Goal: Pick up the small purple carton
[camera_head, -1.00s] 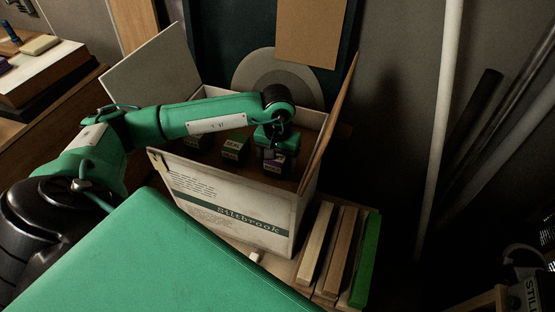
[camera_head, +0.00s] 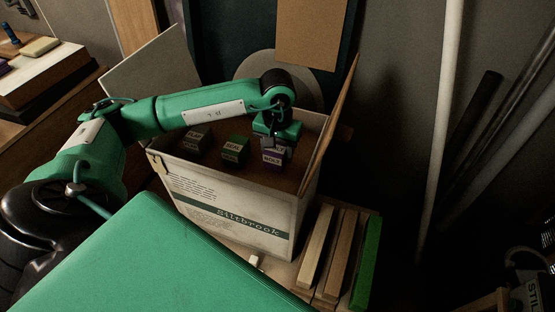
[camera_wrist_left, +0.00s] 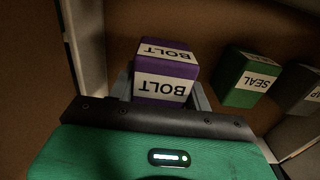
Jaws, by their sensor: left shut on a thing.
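The small purple carton (camera_head: 273,157), with a white label reading BOLT, is inside the open box at its right side. It also shows in the left wrist view (camera_wrist_left: 168,60). My left gripper (camera_head: 274,147) reaches down into the box from above and is shut on the carton. In the left wrist view the two fingers (camera_wrist_left: 160,90) stand on either side of it. Whether the carton is clear of the box floor is hard to tell. My right gripper is not in view.
The open white Siltbrook box (camera_head: 225,212) has raised flaps. A green SEAL carton (camera_head: 235,148) and a grey carton (camera_head: 196,137) stand left of the purple one. Wooden strips (camera_head: 330,250) and a green strip (camera_head: 366,262) lie right of the box. A white pipe (camera_head: 441,120) rises farther right.

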